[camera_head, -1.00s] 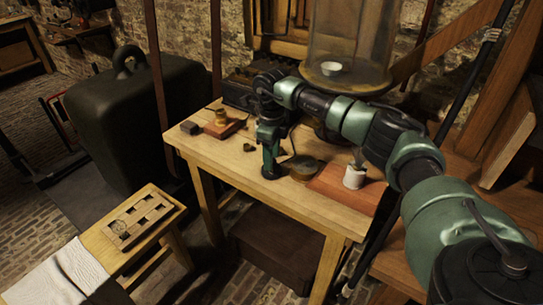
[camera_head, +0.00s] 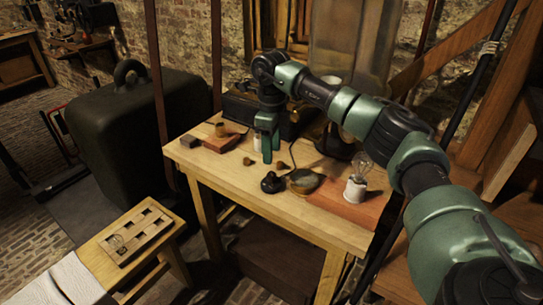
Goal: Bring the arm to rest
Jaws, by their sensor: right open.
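My right arm reaches in from the right across the wooden table (camera_head: 310,215). My right gripper (camera_head: 266,158) hangs fingers down above the table's far middle, open, with nothing seen held in it. A small black knob-shaped piece (camera_head: 271,183) stands on the table just in front of the gripper, apart from it. A white jar (camera_head: 257,142) shows partly behind the fingers. A clear bulb on a white base (camera_head: 355,189) stands on a reddish board (camera_head: 369,211) at the table's right. My left gripper is not in view.
A round dish (camera_head: 304,182) and small brown pieces lie near the knob. A wooden block with a brass piece (camera_head: 219,140) sits at the table's left. A tall glass jar (camera_head: 352,45) stands behind my arm. A stool (camera_head: 108,269) bears a slotted wooden block (camera_head: 138,234).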

